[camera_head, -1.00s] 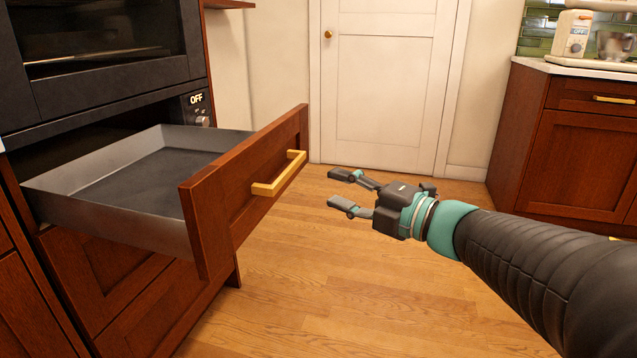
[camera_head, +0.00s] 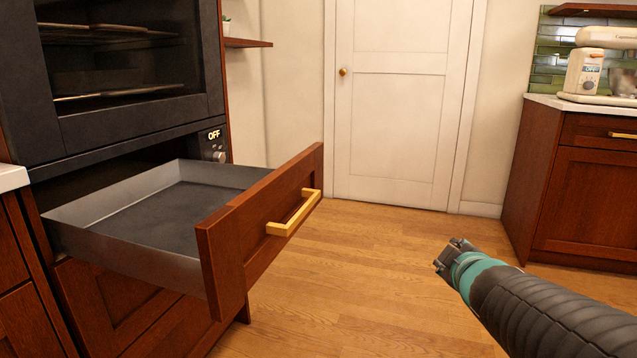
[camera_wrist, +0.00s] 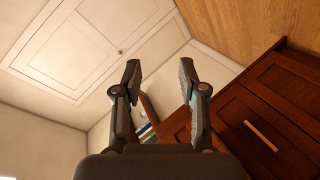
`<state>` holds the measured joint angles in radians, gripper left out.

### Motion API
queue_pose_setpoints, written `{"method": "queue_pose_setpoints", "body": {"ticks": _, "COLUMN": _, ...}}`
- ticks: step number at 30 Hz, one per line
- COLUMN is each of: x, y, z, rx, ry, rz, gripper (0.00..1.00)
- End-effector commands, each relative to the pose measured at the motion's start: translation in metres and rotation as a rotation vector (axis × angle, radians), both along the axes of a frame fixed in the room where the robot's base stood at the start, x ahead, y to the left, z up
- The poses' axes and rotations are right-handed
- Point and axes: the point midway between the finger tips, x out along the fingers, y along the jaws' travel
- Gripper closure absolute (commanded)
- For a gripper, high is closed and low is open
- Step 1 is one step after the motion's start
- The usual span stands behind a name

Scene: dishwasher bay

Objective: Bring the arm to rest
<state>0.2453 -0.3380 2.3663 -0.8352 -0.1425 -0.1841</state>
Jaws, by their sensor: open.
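My gripper (camera_wrist: 160,80) is open and empty in the wrist view, its two dark fingers apart with the room beyond them. In the head view my gripper (camera_head: 455,255) is foreshortened at the end of my teal and black arm, and its fingers are mostly hidden there. It is over the wooden floor, to the right of the open drawer and clear of the drawer's gold handle (camera_head: 294,213).
The drawer front (camera_head: 245,232) juts out below the dark oven (camera_head: 125,75), and its grey tray (camera_head: 110,257) looks empty. A white door (camera_head: 400,110) stands behind. The floor (camera_head: 350,290) between is clear.

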Motion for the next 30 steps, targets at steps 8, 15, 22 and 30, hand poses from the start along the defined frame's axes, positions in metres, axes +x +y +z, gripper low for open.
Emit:
{"method": "queue_pose_setpoints", "body": {"ticks": 8, "x": -0.082, "y": -0.019, "z": -0.045, "rx": 0.33, "ry": 0.268, "rz": -0.411, "gripper": 0.58}}
{"method": "queue_pose_setpoints", "body": {"ticks": 15, "x": -0.165, "y": 0.02, "z": -0.07, "rx": 0.608, "ry": 0.514, "rz": -0.622, "gripper": 0.58}}
{"method": "queue_pose_setpoints", "body": {"ticks": 22, "x": -0.217, "y": 0.073, "z": -0.06, "rx": 0.782, "ry": 0.649, "rz": -0.619, "gripper": 0.58}}
{"method": "queue_pose_setpoints", "body": {"ticks": 30, "x": -0.225, "y": 0.091, "z": -0.034, "rx": 0.789, "ry": 0.604, "rz": -0.537, "gripper": 0.58}}
